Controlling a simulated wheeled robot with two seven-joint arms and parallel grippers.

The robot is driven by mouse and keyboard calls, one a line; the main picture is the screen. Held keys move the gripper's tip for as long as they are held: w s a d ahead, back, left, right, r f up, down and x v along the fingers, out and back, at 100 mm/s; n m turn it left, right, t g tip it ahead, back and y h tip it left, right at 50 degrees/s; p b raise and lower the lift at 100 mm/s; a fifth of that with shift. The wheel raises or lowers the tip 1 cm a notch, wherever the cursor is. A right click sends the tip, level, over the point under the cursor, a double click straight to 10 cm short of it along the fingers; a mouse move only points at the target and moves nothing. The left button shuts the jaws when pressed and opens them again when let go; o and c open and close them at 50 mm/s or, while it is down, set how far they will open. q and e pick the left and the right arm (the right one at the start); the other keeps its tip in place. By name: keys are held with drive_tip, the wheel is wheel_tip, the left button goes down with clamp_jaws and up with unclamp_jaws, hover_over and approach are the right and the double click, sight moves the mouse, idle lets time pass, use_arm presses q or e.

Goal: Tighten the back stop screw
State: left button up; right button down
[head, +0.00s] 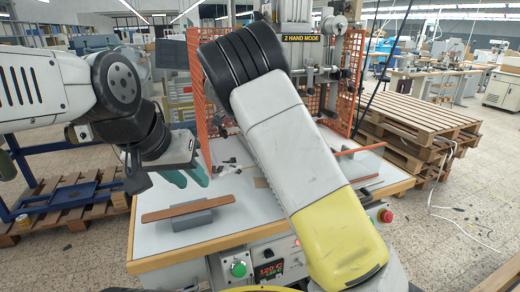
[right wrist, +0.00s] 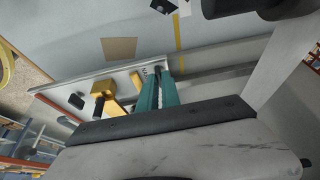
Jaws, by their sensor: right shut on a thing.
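In the right wrist view, my right gripper (right wrist: 159,90) has its teal fingers close together around a small dark piece (right wrist: 157,70), which looks like the back stop screw. The fingers hide most of it. It is at the edge of a grey metal plate (right wrist: 75,88). A brass block (right wrist: 103,92) with a black knob is left of the fingers. In the head view my right arm covers the right gripper and the screw. My left gripper (head: 187,178) has its teal fingers apart and empty, above the left part of the table.
The table (head: 150,240) carries a brown bar on a grey block (head: 193,217) at its left front. An orange mesh guard (head: 200,80) flanks the press (head: 295,12). A red button (head: 385,215) and a green button (head: 238,268) are at the front. Pallets (head: 420,120) stand at right.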

idle(0.5)
drive_tip(key=c, duration=1.6)
unclamp_jaws()
drive_tip(key=shift+o, duration=0.2)
drive_tip(key=shift+r, duration=0.1)
drive_tip(key=shift+r, duration=0.2)
drive_tip(key=r, duration=0.3)
drive_tip(key=shift+s+a+r, duration=0.1)
drive_tip(key=shift+s, duration=0.15)
drive_tip(key=s+r, duration=0.1)
drive_tip(key=s, duration=1.4)
drive_tip(key=shift+s+d, duration=0.2)
drive_tip(key=shift+s, duration=0.05)
drive_tip(key=shift+r, duration=0.1)
